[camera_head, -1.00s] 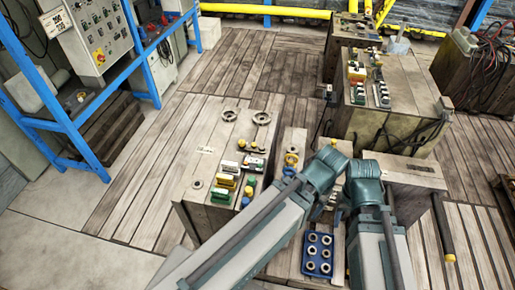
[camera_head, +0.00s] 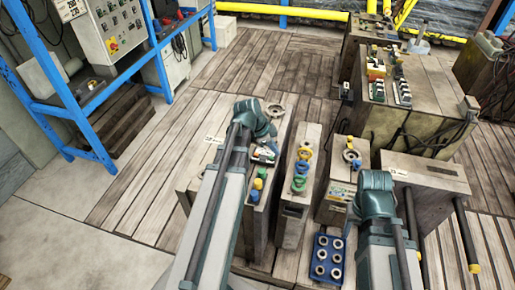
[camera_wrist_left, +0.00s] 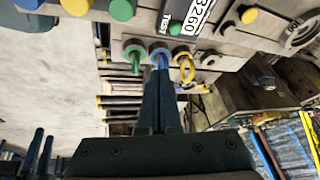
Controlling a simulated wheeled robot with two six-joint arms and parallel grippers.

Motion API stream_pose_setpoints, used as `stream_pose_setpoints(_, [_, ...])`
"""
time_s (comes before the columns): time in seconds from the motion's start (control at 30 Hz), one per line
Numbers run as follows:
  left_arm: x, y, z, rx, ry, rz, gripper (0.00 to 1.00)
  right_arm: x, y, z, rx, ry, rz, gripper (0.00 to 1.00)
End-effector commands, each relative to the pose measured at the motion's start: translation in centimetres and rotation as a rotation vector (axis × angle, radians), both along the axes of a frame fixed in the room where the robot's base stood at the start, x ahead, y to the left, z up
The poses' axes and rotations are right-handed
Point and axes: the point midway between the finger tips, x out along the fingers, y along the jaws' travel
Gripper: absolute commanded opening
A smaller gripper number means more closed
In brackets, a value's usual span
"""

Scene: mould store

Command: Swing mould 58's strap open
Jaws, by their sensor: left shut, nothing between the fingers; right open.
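Several blocky moulds stand together, including a wide one on the left (camera_head: 200,172) and a narrow one (camera_head: 291,212) with yellow, blue and green fittings. I cannot read the number 58 on any of them, and I cannot make out a strap. My left gripper (camera_wrist_left: 162,68) is shut and empty in the left wrist view. Its tips are by a blue ringed fitting (camera_wrist_left: 160,53), between a green one (camera_wrist_left: 135,57) and a yellow ring (camera_wrist_left: 187,68). In the head view its fingers are hidden behind my left arm. My right gripper (camera_head: 375,195) is open over the front right; its fingers are hardly visible.
A blue tray (camera_head: 327,240) of metal rings lies at the front. A larger machine block (camera_head: 400,122) with cables stands behind right. A blue rack (camera_head: 85,135) and a control cabinet stand at left. Plank floor (camera_head: 150,165) between is clear.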

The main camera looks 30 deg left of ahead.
Motion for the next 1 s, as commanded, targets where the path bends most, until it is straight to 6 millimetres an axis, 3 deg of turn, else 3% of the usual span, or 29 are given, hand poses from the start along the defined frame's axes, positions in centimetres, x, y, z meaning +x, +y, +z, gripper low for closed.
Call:
stream_pose_setpoints(0.03, [0.7,2.6,-0.8,0.005,-0.045,-0.017,0.0,0.0,0.0,-1.1,0.0,0.0,0.0,0.5])
stream_pose_setpoints(0.2, [1.7,8.5,-1.1,0.048,-0.185,-0.09,0.0,0.0,0.0,-2.4,0.0,0.0,0.0,0.5])
stream_pose_setpoints(0.4, [1.9,12.6,-1.0,0.095,-0.278,-0.137,0.0,0.0,0.0,-3.1,0.0,0.0,0.0,0.5])
stream_pose_setpoints(0.57, [1.9,13.6,-0.9,0.108,-0.301,-0.151,0.0,0.0,0.0,-3.2,0.0,0.0,0.0,0.5])
stream_pose_setpoints(1.0, [2.0,13.5,-1.2,0.109,-0.301,-0.152,0.0,0.0,0.0,-3.5,0.0,0.0,0.0,0.5])
